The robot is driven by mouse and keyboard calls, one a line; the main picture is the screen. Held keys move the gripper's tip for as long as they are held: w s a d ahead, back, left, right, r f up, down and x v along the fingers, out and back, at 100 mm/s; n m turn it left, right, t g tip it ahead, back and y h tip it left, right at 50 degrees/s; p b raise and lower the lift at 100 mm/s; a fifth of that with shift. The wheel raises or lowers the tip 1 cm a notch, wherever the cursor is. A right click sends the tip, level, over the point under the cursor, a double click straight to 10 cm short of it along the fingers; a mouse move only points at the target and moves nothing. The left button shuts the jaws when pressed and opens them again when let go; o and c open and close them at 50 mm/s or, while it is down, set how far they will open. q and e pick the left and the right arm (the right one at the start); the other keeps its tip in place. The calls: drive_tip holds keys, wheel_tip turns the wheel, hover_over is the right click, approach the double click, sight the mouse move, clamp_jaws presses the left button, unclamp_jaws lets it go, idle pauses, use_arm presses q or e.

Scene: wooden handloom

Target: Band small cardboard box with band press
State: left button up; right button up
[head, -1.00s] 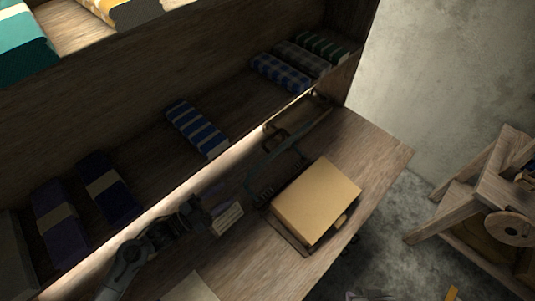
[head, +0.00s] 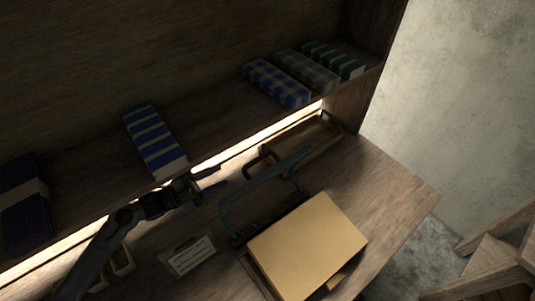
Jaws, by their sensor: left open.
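The small cardboard box (head: 308,248) is a tan, closed box at the lower middle of the head view, lying on the base of the band press. The band press (head: 268,182) has a dark, bluish bar frame that stands raised behind the box, with dark coils at its foot. My left gripper (head: 208,180) is open and empty, pointing right, to the left of the press's frame and apart from it. The box is to the right of and nearer than the gripper. My right gripper is not in view.
A wooden tray (head: 305,141) with a dark handle lies behind the press. A small labelled card or block (head: 191,259) lies left of the box. Folded blue striped cloth (head: 155,143) and other cloths (head: 276,83) lie on the shelf above. The bench's right end is clear.

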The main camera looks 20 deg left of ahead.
sight(251, 163)
use_arm(q)
drive_tip(key=x, duration=1.1)
drive_tip(key=shift+w+f, duration=0.1)
clamp_jaws()
